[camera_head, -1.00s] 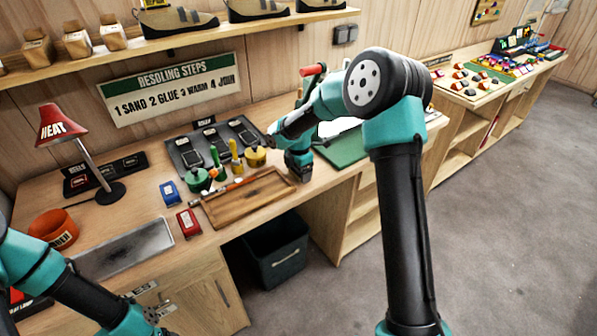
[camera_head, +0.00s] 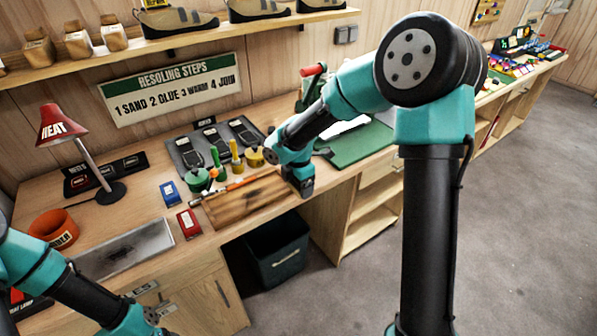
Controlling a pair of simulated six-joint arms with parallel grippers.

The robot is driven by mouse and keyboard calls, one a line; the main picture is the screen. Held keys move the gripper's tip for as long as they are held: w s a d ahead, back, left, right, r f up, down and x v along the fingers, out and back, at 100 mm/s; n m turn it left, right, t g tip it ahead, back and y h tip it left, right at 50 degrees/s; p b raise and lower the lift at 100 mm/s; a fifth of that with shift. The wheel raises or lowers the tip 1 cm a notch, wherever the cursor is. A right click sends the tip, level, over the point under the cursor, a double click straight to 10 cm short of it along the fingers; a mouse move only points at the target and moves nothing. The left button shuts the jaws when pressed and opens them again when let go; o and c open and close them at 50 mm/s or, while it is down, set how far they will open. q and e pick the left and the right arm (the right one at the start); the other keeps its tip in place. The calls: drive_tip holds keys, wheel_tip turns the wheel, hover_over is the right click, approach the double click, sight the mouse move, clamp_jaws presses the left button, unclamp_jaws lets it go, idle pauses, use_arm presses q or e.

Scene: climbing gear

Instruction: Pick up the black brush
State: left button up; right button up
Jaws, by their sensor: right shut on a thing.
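My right gripper (camera_head: 302,189) points down at the right end of a shallow wooden tray (camera_head: 243,205) on the workbench. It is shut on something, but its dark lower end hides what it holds. I cannot make out a black brush clearly anywhere in the head view. My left gripper (camera_head: 154,312) is at the lower left, in front of the bench and low in the picture. Its fingers are too small and cut off to read as open or shut.
Green and yellow pots with brushes (camera_head: 200,180) stand behind the tray. A red box (camera_head: 188,223) and a blue box (camera_head: 169,193) lie left of it. A red lamp (camera_head: 60,125) stands at the back left. A green mat (camera_head: 352,147) lies at the right. A dark bin (camera_head: 278,255) stands below.

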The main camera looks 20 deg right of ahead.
sight(298, 196)
drive_tip(key=s, duration=0.1)
drive_tip(key=s+a, duration=0.1)
drive_tip(key=s, duration=0.1)
drive_tip(key=s+a, duration=0.1)
drive_tip(key=s, duration=0.1)
drive_tip(key=shift+a+r, duration=0.2)
drive_tip(key=shift+r, duration=0.05)
drive_tip(key=o, duration=0.4)
drive_tip(key=c, duration=0.3)
drive_tip(key=shift+w, duration=0.1)
